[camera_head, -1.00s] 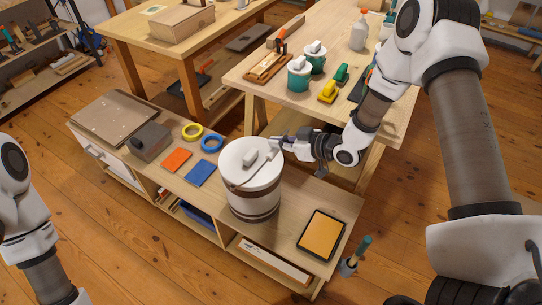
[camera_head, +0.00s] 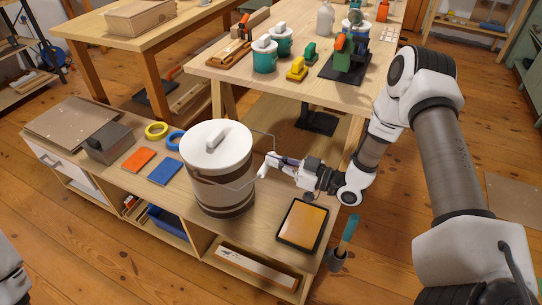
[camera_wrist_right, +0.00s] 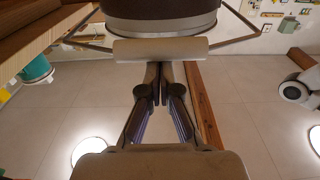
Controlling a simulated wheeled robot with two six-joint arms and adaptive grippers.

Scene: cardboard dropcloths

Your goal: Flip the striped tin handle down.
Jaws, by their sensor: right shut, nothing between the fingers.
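The striped tin (camera_head: 222,188) is white with brown bands and stands upright on the low bench. Its white lid (camera_head: 205,148) is on. Its wire handle with a pale grip (camera_head: 265,166) is swung out to the tin's right side, away from the lid. In the right wrist view the grip (camera_wrist_right: 160,50) lies crosswise in front of the fingers, with a wire at each end. My right gripper (camera_head: 276,161) is shut and empty, its tips at the grip; I cannot tell whether they touch. My left gripper is out of view; part of my left arm shows at the lower left edge.
A tray with an orange-yellow surface (camera_head: 303,223) lies right of the tin. A blue pad (camera_head: 164,172), an orange pad (camera_head: 138,159), tape rolls and a grey box (camera_head: 108,144) are to its left. A taller table (camera_head: 225,68) with teal pots stands behind.

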